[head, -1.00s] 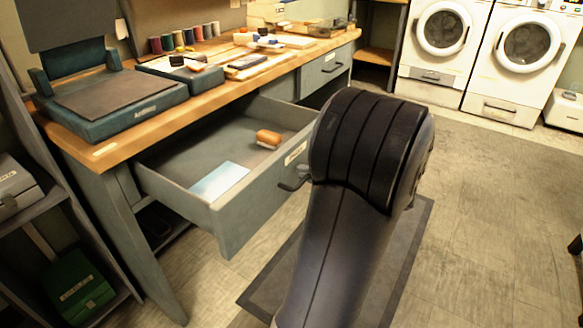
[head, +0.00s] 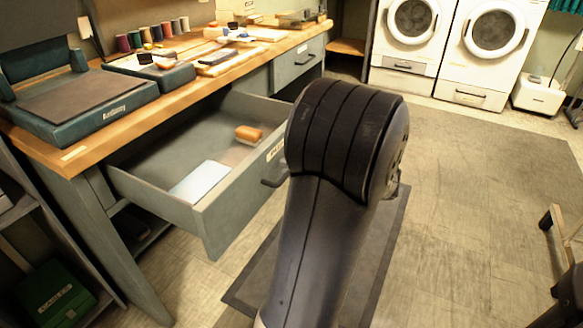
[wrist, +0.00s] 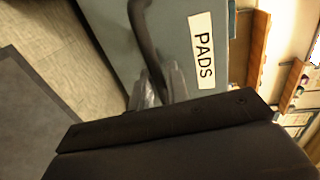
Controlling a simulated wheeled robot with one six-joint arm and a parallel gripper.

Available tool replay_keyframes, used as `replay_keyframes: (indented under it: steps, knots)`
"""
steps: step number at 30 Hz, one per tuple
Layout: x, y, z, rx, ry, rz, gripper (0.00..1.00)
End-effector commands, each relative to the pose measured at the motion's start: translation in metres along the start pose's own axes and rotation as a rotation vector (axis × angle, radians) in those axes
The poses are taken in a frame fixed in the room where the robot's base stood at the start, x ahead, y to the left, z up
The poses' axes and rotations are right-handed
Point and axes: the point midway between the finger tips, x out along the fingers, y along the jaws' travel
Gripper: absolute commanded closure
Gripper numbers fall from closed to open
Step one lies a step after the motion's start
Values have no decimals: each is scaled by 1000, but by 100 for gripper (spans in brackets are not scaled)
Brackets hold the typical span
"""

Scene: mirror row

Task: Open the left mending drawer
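The left drawer (head: 235,215) of the workbench stands well out. Its grey front also shows in the wrist view (wrist: 205,110), with a white label reading PADS (wrist: 202,50). Its dark bar handle (wrist: 146,45) runs down between the silver fingers of my gripper (wrist: 163,88), which appear closed on it near one end. In the head view my dark arm hides the fingers and part of the drawer front; a bit of handle (head: 272,182) shows beside it. Inside lie an orange-topped brush (head: 249,133) and a pale blue flat piece (head: 200,181).
The wooden bench top (head: 85,150) carries a dark press (head: 85,100), thread spools (head: 150,38) and small items. A second drawer (head: 298,65) to the right is shut. Washing machines (head: 490,45) stand at the back. Open floor (head: 470,190) lies to the right.

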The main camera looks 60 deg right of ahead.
Motion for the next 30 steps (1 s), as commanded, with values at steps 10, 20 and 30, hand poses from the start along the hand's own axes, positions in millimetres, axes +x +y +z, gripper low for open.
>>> replay_keyframes:
  steps: [10, 20, 30]
  knots:
    - [-57, -3, -1, 2, 6, 0, 84]
    - [-101, -1, 0, 0, 2, 0, 84]
    - [-106, 0, 0, 0, -1, 0, 84]
